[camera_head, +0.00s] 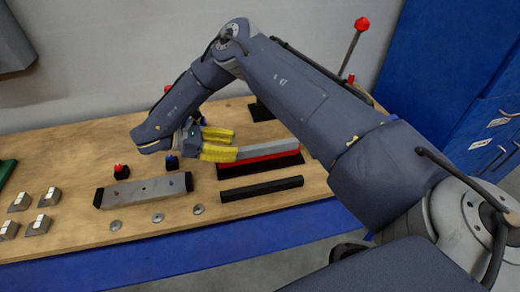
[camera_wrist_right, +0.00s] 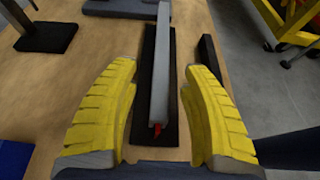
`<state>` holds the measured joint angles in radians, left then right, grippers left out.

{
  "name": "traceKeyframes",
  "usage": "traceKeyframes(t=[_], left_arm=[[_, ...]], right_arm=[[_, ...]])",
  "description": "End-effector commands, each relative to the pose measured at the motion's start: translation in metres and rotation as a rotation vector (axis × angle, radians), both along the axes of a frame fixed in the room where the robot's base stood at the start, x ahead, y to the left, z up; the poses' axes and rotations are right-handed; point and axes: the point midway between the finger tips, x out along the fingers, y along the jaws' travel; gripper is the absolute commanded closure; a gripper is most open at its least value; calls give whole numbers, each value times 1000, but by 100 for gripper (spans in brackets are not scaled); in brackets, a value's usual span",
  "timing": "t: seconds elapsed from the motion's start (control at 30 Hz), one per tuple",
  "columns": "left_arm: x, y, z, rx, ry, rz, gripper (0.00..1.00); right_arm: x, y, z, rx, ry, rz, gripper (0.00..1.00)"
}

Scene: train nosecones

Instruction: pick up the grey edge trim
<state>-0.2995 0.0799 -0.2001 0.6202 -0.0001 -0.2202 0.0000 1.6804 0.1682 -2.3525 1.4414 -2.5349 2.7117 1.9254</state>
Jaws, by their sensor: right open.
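The grey edge trim (camera_head: 270,147) appears to be the long light-grey bar lying over a red strip (camera_head: 262,158) on a black base (camera_head: 290,162). In the right wrist view the grey bar (camera_wrist_right: 160,75) runs lengthwise between the fingers, with a little red at its near end. My right gripper (camera_head: 233,144) has yellow ribbed fingers and is at the bar's left end in the head view. In the wrist view this gripper (camera_wrist_right: 161,68) is open, with a gap on each side of the bar. My left gripper is not in view.
A black bar (camera_head: 261,189) lies close in front of the base. A grey block with black ends (camera_head: 143,190), small red (camera_head: 121,172) and blue (camera_head: 172,162) topped pieces, and several metal discs and brackets sit leftward. A red-knobbed lever (camera_head: 354,45) stands behind.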

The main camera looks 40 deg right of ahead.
Motion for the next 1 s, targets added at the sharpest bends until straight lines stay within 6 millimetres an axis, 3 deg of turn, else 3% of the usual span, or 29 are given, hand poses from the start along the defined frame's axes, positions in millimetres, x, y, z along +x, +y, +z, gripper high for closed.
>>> traceKeyframes(t=[0.33,0.7,1.0], left_arm=[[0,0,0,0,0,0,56],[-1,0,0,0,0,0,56],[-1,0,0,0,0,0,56]], right_arm=[[-7,-15,-7,2,1,1,54],[-22,-49,-22,1,0,0,54],[-24,-53,-24,1,0,1,54]])
